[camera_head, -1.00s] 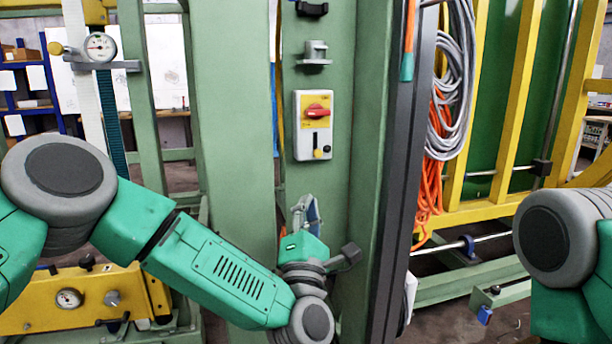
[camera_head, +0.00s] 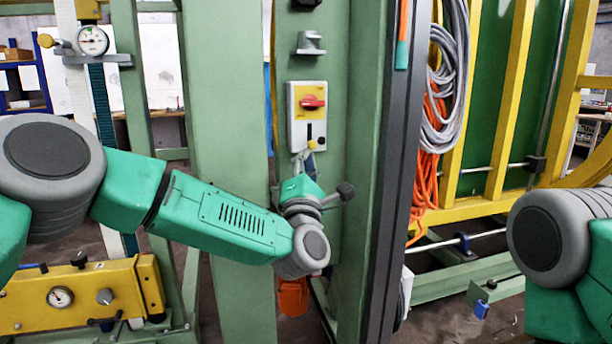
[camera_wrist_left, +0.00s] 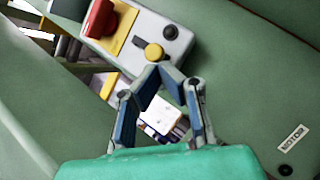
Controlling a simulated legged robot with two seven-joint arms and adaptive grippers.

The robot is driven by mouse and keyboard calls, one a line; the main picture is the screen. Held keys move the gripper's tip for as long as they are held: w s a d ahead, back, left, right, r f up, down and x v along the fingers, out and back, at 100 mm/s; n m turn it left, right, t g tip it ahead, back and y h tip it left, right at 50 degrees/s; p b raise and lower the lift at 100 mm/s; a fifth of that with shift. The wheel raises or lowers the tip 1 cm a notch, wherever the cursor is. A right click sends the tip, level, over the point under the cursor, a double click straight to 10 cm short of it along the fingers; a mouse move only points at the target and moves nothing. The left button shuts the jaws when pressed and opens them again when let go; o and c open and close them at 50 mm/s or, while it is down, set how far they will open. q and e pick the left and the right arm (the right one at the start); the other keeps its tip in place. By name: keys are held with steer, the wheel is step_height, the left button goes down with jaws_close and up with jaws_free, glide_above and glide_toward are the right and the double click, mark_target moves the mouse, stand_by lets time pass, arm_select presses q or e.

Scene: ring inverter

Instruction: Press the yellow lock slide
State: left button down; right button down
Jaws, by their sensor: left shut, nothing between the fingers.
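In the left wrist view the yellow lock slide (camera_wrist_left: 154,52) shows just beyond my fingertips. A red rotary switch (camera_head: 312,103) on a yellow plate sits above it; the red switch also shows in the left wrist view (camera_wrist_left: 98,19). My left gripper (camera_head: 302,157) is shut and empty, its tips just below the knob. Whether they touch it I cannot tell. My right gripper is out of view.
A black button (camera_wrist_left: 170,32) sits beside the knob. A grey bracket (camera_head: 311,43) is above the box. Grey and orange cables (camera_head: 447,95) hang to the right past a dark vertical edge. A yellow gauge panel (camera_head: 85,297) stands at lower left.

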arm_select(q)
steer(key=shift+w+r, duration=0.1)
step_height(320, 180, up, 4)
steer(key=shift+f+p, duration=0.1)
steer(key=shift+p, duration=0.75)
steer(key=shift+f, duration=0.1)
steer(key=shift+s+f, duration=0.15)
steer(key=shift+s, duration=0.1)
steer(key=v, duration=1.1)
steer(key=shift+f, duration=0.2)
steer(key=shift+s+f, duration=0.1)
steer(key=shift+s, duration=0.1)
